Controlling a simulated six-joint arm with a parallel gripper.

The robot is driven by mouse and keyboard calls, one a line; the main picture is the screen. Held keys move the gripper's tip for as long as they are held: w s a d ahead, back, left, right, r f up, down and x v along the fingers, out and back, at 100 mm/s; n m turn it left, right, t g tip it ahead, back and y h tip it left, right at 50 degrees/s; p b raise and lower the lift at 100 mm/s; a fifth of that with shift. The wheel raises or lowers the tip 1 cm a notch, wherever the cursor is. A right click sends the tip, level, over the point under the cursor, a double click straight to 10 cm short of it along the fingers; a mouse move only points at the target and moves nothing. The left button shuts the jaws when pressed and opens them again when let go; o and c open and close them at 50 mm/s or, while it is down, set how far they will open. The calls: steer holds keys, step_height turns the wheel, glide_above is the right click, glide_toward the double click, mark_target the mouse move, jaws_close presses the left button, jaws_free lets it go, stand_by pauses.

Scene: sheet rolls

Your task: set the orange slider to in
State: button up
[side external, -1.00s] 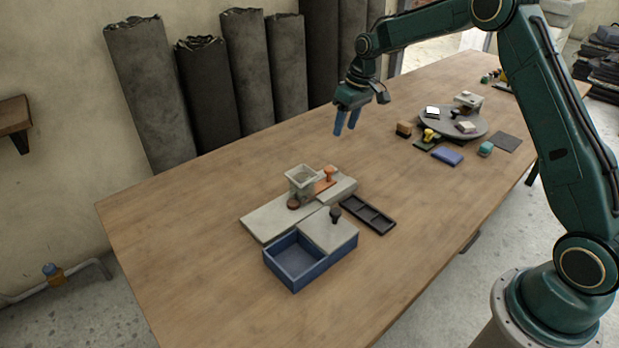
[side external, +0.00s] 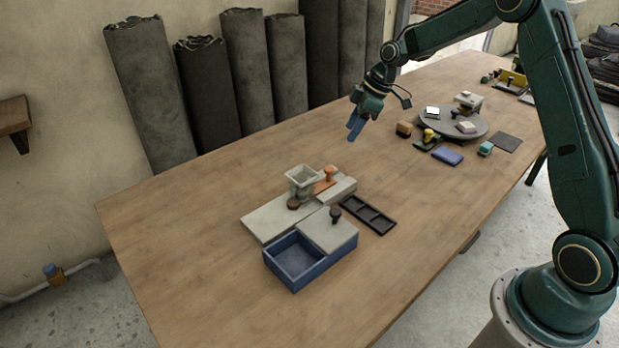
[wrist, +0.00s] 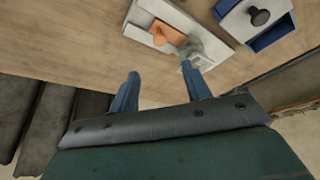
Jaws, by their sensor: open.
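The orange slider (side external: 329,172) has an upright knob and sits on a pale grey base (side external: 262,223) near the middle of the table. It also shows in the wrist view (wrist: 166,34), near the top, on its orange strip. A grey square hopper (side external: 301,178) stands beside it, with a dark brown round knob (side external: 293,204) in front. My gripper (side external: 355,128) is in the air above the table, behind and to the right of the slider, well apart from it. In the wrist view its blue fingers (wrist: 163,88) are spread and nothing is between them.
A blue box (side external: 292,283) with a grey sliding lid (side external: 322,231) adjoins the base in front. A black divided tray (side external: 369,214) lies to its right. A round grey turntable (side external: 452,125) with small items stands farther right. Sheet rolls (side external: 247,75) lean on the wall behind.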

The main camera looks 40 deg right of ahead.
mark_target(329, 168)
steer(key=x, duration=1.3)
steer(key=shift+f, duration=0.15)
jaws_close()
steer(key=shift+a, duration=2.05)
